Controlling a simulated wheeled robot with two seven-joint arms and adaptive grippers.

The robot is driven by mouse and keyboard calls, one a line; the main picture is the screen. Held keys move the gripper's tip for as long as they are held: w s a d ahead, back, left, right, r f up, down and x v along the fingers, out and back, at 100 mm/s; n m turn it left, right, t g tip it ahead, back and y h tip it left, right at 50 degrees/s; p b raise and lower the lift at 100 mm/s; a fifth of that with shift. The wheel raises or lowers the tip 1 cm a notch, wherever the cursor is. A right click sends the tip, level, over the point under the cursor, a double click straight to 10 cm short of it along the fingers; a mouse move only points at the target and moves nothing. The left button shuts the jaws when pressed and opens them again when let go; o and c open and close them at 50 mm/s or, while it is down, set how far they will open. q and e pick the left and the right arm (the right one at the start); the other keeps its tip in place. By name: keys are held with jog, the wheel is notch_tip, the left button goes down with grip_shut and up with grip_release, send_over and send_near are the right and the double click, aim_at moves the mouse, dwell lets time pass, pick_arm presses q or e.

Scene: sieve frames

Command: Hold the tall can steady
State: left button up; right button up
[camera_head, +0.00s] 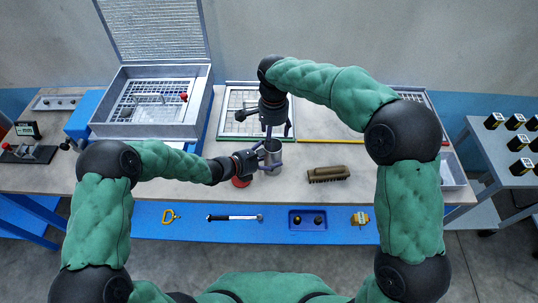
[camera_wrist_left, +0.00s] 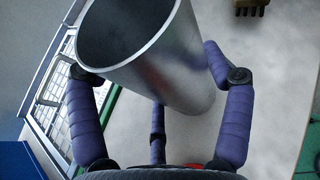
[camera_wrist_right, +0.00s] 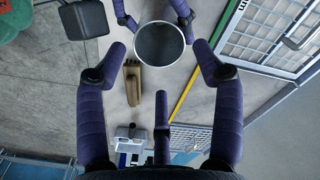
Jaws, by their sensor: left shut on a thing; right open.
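The tall can (camera_head: 272,158) is a plain silver metal cylinder with an open top, standing upright on the bench. My left gripper (camera_head: 262,161) is shut on it from the left side; in the left wrist view its purple fingers lie on both sides of the can (camera_wrist_left: 150,65). My right gripper (camera_head: 269,124) is above the can, pointing down, open and empty. In the right wrist view the can's round dark mouth (camera_wrist_right: 160,47) shows between and beyond the right fingers. The can's lower part is partly hidden by the left fingers.
A brown brush (camera_head: 328,174) lies right of the can. A red round thing (camera_head: 241,182) sits under my left gripper. A mesh frame (camera_head: 232,128) lies behind the can. A grey box (camera_head: 205,105) with raised lid stands back left. Small tools lie on the blue shelf (camera_head: 185,232).

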notch_tip(320, 180, up, 12)
dwell(0.5)
jog(key=shift+f, duration=0.1)
pick_arm(q)
jog(key=o, duration=1.6)
jog(key=v, duration=1.2)
jog(key=shift+f, duration=0.15)
jog(key=shift+s, duration=0.15)
pick_arm(e)
jog(key=shift+f, duration=0.1)
